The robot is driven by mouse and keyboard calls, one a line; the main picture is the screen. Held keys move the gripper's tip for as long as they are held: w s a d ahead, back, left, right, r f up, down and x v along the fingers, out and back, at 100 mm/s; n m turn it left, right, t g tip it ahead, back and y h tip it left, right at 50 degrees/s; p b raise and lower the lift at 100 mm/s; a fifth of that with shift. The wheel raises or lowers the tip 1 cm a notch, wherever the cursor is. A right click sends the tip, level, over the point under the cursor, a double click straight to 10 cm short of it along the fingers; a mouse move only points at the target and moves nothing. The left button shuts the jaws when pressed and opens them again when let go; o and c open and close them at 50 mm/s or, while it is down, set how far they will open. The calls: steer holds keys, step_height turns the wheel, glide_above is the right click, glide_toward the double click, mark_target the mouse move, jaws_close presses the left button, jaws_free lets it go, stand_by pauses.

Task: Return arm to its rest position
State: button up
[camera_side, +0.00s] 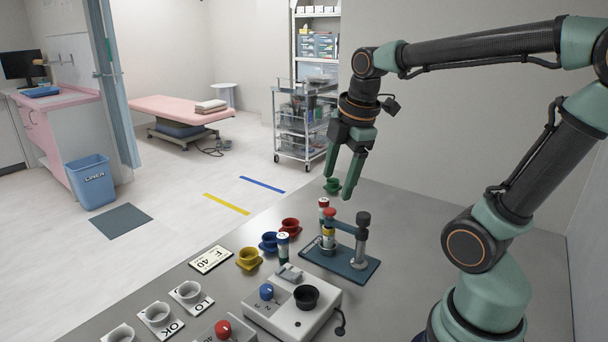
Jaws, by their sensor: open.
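My gripper (338,178) hangs from my arm above the far part of the grey table (408,208). Its two green fingers point down and stand apart, with nothing between them. A red-capped vial (323,208) stands close below the fingers. A blue stand (350,266) with a dark post and a teal crossbar is below and to the right of it. My arm reaches in from the right side and bends down at the wrist.
Red (290,227), blue (268,243) and yellow (248,259) cups stand left of the stand. A white-capped vial (282,247) is beside them. A white device (292,303) with a blue knob sits in front. White cups on cards (158,315) stand front left.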

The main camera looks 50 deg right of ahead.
steer(key=a+m+t, duration=0.2)
steer(key=a+m, duration=0.5)
steer(key=m, duration=0.5)
steer(key=shift+s+a+f+m+t+y, duration=0.3)
steer(key=shift+s+a+f+t+y, duration=0.05)
steer(key=shift+a+f+t+y, duration=0.05)
